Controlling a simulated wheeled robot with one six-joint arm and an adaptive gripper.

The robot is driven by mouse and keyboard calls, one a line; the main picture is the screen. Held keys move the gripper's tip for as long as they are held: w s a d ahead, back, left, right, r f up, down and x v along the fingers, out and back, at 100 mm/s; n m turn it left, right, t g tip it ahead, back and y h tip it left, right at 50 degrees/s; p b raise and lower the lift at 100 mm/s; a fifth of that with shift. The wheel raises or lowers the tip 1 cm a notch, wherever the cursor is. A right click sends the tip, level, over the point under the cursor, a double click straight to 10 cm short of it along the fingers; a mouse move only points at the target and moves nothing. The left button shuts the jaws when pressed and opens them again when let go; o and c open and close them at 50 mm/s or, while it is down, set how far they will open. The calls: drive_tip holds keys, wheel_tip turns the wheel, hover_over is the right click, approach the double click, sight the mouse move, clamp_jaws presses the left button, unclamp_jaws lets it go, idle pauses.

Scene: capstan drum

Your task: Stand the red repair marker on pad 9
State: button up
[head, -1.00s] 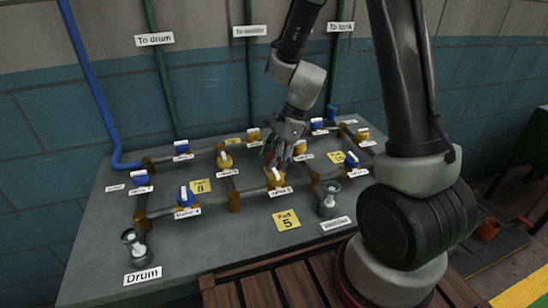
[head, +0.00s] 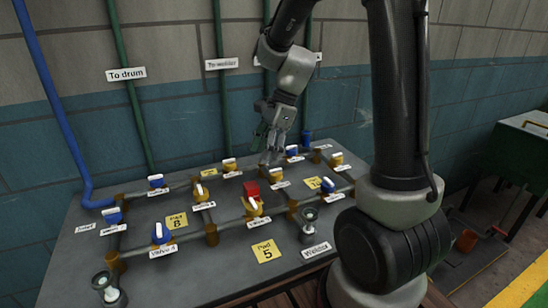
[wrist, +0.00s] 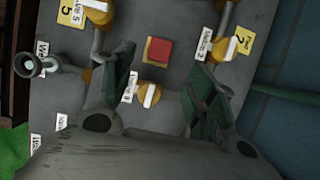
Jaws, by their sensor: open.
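The red repair marker (head: 251,188) is a small red block standing among the pipes near the middle of the panel, behind an orange valve. In the wrist view the red marker (wrist: 159,50) sits on a yellow pad whose edge (wrist: 146,51) shows around it; the pad's number is hidden. My gripper (head: 268,158) is above the panel, behind and above the marker and apart from it. In the wrist view my gripper (wrist: 165,72) has its fingers spread wide, with nothing held between them. I cannot read a pad marked 9.
Pad 8 (head: 176,221) and pad 5 (head: 266,251) lie bare on the grey panel; pad 2 (wrist: 238,43) shows in the wrist view. Blue valves (head: 161,233), orange valves and raised pipes surround the marker. Vertical pipes (head: 134,110) run up the wall behind.

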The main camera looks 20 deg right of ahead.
drive_tip(key=s+d+r+n+t+h, duration=0.2)
drive_tip(key=s+d+r+n, duration=0.3)
drive_tip(key=s+n, duration=0.4)
drive_tip(key=s+d+r+n+t+h, duration=0.2)
drive_tip(key=s+d+r+n, duration=0.3)
drive_tip(key=s+n, duration=0.4)
drive_tip(key=shift+s+d+r, duration=0.2)
drive_tip(key=shift+s+r, duration=0.6)
drive_tip(key=shift+s, duration=0.2)
